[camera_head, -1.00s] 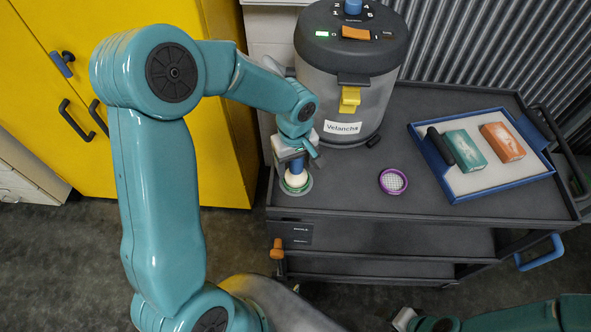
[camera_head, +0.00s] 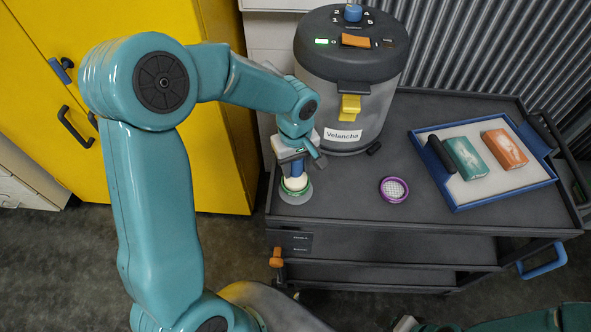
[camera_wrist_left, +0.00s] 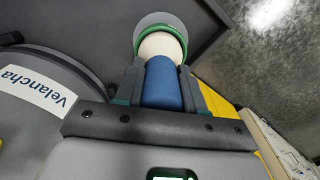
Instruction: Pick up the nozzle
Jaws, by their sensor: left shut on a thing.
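The nozzle (camera_head: 295,184) has a blue upper part, a cream bulge, a green ring and a wide grey base. It is upright near the left front corner of the dark trolley top. My left gripper (camera_head: 294,165) is shut on its blue part from above. In the left wrist view the blue part (camera_wrist_left: 162,85) lies between the two fingers, with the cream bulge, green ring and grey rim beyond. I cannot tell whether the base touches the trolley. My right gripper (camera_head: 405,324) only just shows at the bottom edge, too little to tell its state.
A large grey canister labelled Velancha (camera_head: 345,95) stands close behind the nozzle. A purple ring with a pale mesh (camera_head: 394,189) lies to the right. The trolley top between is clear.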

